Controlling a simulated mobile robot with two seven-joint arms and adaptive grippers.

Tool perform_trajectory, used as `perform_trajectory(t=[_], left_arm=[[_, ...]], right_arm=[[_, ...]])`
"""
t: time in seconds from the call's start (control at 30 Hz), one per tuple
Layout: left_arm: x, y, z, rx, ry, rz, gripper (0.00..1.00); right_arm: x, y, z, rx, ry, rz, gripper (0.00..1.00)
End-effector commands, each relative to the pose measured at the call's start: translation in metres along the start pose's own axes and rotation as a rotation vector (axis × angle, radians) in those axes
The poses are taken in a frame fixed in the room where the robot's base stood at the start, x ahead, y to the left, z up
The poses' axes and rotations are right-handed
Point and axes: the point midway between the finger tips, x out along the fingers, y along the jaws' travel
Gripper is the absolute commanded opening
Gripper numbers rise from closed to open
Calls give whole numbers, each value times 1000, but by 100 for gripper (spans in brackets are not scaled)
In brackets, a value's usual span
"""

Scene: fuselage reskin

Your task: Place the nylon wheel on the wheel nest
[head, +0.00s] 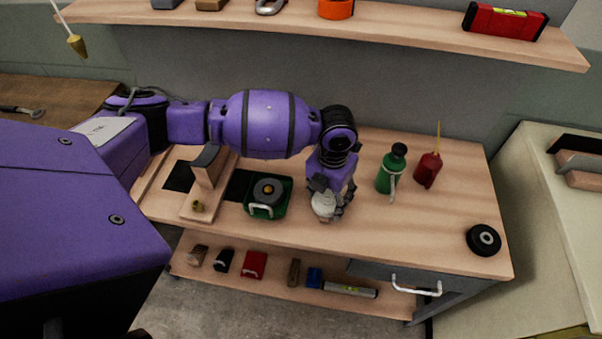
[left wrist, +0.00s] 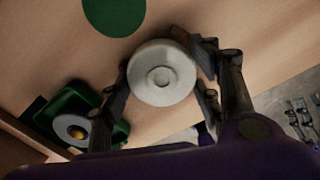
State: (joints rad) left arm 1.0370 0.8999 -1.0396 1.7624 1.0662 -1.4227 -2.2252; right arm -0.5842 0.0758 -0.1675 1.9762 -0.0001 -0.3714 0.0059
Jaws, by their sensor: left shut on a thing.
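The white nylon wheel (head: 323,206) is between the fingers of my left gripper (head: 328,200), over the front middle of the bench. In the left wrist view the round wheel (left wrist: 162,73), with a small hub, sits between the fingers of the left gripper (left wrist: 160,85), which is shut on it. A green tray (head: 285,207) holding a grey disc with a brass knob is left of the gripper. I cannot tell which one is the wheel nest.
A green bottle (head: 386,179) and a red oil can (head: 428,169) stand right of the gripper. A black wheel (head: 483,240) lies at the right front corner. A wooden stand (head: 205,187) is at the left. The bench between gripper and black wheel is clear.

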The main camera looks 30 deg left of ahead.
Motion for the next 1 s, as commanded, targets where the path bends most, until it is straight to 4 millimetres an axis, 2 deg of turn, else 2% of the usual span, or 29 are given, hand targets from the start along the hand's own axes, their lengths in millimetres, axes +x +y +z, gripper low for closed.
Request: perform_trajectory(t=[0.2, 0.43, 0.47, 0.6, 0.9, 1.0], left_arm=[[-3, -1, 3, 2, -7, 0, 28], [4, -1, 2, 2, -5, 0, 28], [5, -1, 2, 2, -5, 0, 59], [5, -1, 2, 2, -4, 0, 77], [3, -1, 2, 2, -6, 0, 77], [-3, 0, 3, 2, -8, 0, 77]], right_arm=[[0, 3, -1, -7, 2, 2, 40], [0, 5, 2, -11, -2, 3, 40], [1, 5, 2, -11, -2, 4, 40], [0, 5, 1, -11, -1, 4, 40], [1, 4, 0, -9, 2, 4, 40], [0, 4, -4, -6, 7, 4, 40]])
